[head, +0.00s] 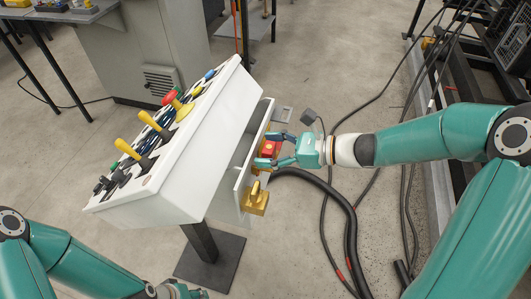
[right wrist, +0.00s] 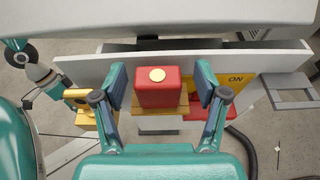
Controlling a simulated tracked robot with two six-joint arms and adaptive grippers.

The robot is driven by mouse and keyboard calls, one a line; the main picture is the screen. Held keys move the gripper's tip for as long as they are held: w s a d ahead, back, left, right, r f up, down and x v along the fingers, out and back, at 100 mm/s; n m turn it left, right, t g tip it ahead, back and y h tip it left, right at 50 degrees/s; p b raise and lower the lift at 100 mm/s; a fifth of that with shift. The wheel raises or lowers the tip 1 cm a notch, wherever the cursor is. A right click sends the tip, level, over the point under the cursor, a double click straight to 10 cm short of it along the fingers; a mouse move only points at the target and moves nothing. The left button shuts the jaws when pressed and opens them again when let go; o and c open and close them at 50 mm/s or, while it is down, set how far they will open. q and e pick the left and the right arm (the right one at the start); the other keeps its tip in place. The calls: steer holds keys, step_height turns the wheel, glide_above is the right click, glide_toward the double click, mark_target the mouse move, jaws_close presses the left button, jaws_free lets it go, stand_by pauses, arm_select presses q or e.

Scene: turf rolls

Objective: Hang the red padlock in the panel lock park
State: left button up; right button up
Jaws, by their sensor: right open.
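The red padlock (right wrist: 158,92), a red block with a pale round disc, sits at an orange-yellow ledge (right wrist: 172,109) on the side of the white control panel. It also shows in the head view (head: 267,148), partly hidden by my fingers. My right gripper (right wrist: 161,84) is open, with one finger on each side of the red padlock and a gap on both sides. It also shows in the head view (head: 272,149). Its shackle is hidden, and I cannot tell which part is the lock park. My left gripper (head: 182,291) is partly cut off at the bottom edge.
The control panel (head: 160,185) has levers and knobs on its sloped top and stands on a dark post. A yellow padlock (head: 255,201) is on its near side. Black cables (head: 340,215) lie on the floor.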

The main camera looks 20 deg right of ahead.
steer(key=shift+c, duration=0.3)
steer(key=c, duration=1.3)
steer(key=shift+o, duration=0.2)
